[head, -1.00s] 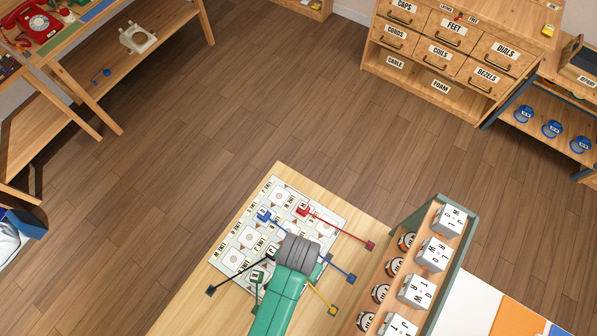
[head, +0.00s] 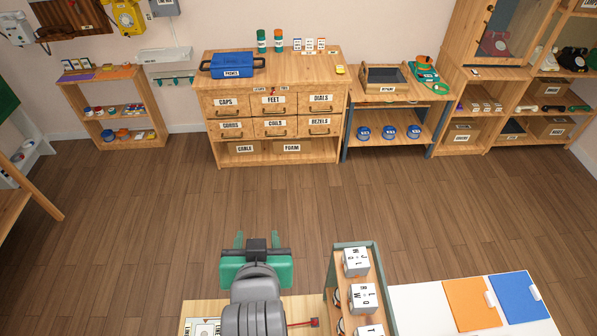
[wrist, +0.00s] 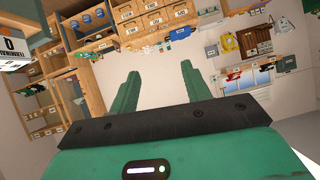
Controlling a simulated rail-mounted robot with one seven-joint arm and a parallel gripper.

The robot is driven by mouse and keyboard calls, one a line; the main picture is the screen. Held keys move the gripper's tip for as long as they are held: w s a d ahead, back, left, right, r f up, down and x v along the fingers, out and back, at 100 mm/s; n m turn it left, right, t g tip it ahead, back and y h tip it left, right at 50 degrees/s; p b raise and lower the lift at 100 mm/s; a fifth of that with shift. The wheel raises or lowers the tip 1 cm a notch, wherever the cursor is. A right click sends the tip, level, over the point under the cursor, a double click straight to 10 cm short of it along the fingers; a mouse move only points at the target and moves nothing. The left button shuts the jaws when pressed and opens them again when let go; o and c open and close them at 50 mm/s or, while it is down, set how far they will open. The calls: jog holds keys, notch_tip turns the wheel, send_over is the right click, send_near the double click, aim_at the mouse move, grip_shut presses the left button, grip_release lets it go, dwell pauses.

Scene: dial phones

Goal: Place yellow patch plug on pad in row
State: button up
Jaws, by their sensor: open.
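My gripper (head: 253,238) is open and empty, raised at the bottom centre of the head view and pointing away toward the far wall. In the wrist view its two green fingers (wrist: 161,82) stand apart with nothing between them. The white board with the pads (head: 206,326) shows only as a small piece at the bottom edge of the head view. My arm and the frame edge hide the rest. The yellow patch plug is not visible now. A red plug end (head: 315,322) shows right of my arm.
A green-sided rack (head: 357,246) of white lettered blocks stands close to the right of my arm. Orange (head: 471,304) and blue (head: 517,296) panels lie farther right. A drawer cabinet (head: 272,125) stands at the far wall. Open floor (head: 200,200) lies between.

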jog(key=d+r+t, duration=0.2)
jog(key=r+t, duration=0.1)
jog(key=r, duration=0.8)
jog(key=d+r+t, duration=0.2)
jog(key=r+t, duration=0.2)
jog(key=r, duration=0.6)
jog(key=s+d+r+t+p, duration=0.1)
jog(key=s+r+t+p, duration=0.1)
jog(key=r, duration=0.7)
jog(key=s+d+r+t+h+p, duration=0.1)
jog(key=s+r+t+p, duration=0.1)
jog(key=r, duration=0.7)
jog(key=s+d+r+t+p, duration=0.2)
jog(key=s+r+p, duration=0.2)
jog(key=r, duration=0.5)
jog(key=shift+s+m+p, duration=0.3)
jog(key=shift+s, duration=0.35)
